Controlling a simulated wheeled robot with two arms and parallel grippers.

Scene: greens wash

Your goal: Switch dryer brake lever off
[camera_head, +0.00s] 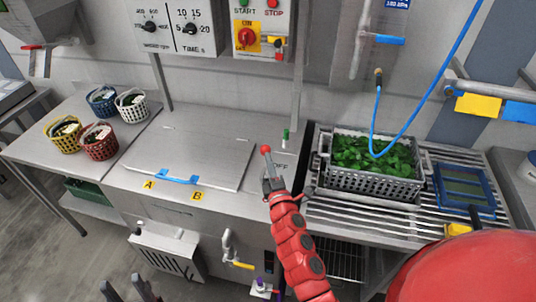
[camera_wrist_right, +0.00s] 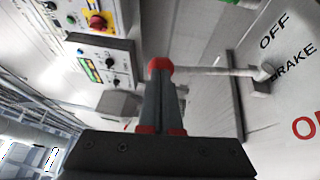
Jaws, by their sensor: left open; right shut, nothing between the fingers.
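The brake lever is a grey bar with a red ball knob (camera_head: 265,149). It stands up from the dryer top beside the OFF label (camera_head: 281,167). In the right wrist view the bar (camera_wrist_right: 215,70) runs from its pivot beside the words OFF and BRAKE to the red knob (camera_wrist_right: 159,65). My right gripper (camera_head: 270,178) is shut and empty, its fingertips (camera_wrist_right: 160,82) at the knob; contact cannot be told. My left gripper (camera_head: 128,291) is open at the bottom left edge, far from the lever, only its fingertips showing.
The closed dryer lid (camera_head: 190,155) with a blue handle lies left of the lever. A crate of greens (camera_head: 372,192) stands on the slatted rack to the right. Several small baskets (camera_head: 100,142) sit at far left. A green-tipped valve (camera_head: 285,136) stands behind the lever.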

